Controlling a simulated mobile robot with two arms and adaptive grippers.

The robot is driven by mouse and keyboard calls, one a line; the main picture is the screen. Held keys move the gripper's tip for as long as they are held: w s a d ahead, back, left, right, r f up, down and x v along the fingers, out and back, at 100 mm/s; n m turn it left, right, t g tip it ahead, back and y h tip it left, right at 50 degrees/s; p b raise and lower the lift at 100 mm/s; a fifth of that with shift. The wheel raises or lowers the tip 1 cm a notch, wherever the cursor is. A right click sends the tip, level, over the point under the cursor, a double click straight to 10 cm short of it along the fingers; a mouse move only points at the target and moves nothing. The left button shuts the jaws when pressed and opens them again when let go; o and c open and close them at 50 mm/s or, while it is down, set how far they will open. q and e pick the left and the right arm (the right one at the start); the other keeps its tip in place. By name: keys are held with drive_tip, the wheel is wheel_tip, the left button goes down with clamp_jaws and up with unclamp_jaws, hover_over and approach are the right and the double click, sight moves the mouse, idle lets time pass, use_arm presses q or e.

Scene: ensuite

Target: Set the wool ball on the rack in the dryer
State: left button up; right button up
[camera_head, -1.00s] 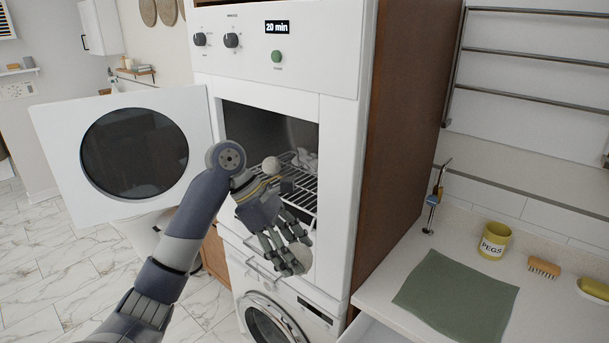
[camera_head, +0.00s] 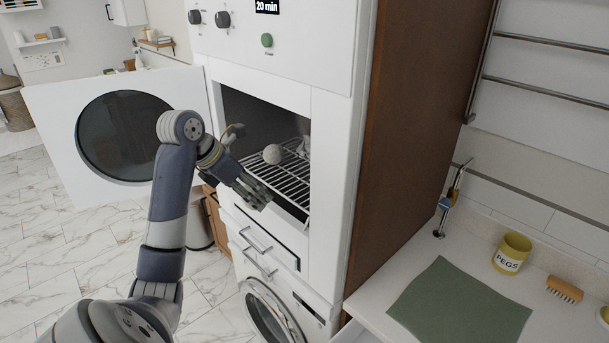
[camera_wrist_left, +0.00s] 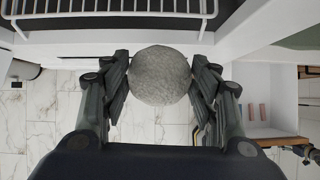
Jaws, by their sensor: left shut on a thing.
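My left gripper (camera_head: 256,194) is shut on a grey wool ball (camera_wrist_left: 160,75), which shows between its fingers in the left wrist view. In the head view the held ball is hidden by the hand. The gripper is just outside the dryer opening, near the front left of the wire rack (camera_head: 287,184). The rack's front edge also crosses the top of the wrist view (camera_wrist_left: 110,15). Another pale ball (camera_head: 272,154) rests on the rack towards the back. The dryer (camera_head: 335,150) has its round-windowed door (camera_head: 55,115) swung open to the left. My right gripper is not in view.
A pale crumpled item (camera_head: 304,147) lies at the rack's back right. The rack's front and middle are clear. Drawers (camera_head: 262,240) sit below the opening. The counter at right holds a green cloth (camera_head: 460,305), a yellow pegs pot (camera_head: 513,253) and a brush (camera_head: 564,289).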

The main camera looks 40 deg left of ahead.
use_arm(q)
drive_tip(key=w+p, duration=0.1)
drive_tip(key=w, duration=0.3)
drive_tip(key=w+d+p, duration=0.1)
drive_tip(key=w+p, duration=0.1)
drive_tip(key=w, duration=0.3)
drive_tip(key=w+d+p, duration=0.1)
drive_tip(key=w+p, duration=0.1)
drive_tip(key=w, duration=0.3)
drive_tip(key=shift+w+r, duration=0.1)
drive_tip(key=shift+w, duration=0.4)
drive_tip(key=shift+w+d, duration=0.1)
drive_tip(key=shift+w, duration=0.1)
wheel_tip(320, 180, down, 3)
drive_tip(key=shift+s+f+p, duration=0.1)
drive_tip(key=shift+p, duration=0.9)
drive_tip(key=shift+f, duration=0.3)
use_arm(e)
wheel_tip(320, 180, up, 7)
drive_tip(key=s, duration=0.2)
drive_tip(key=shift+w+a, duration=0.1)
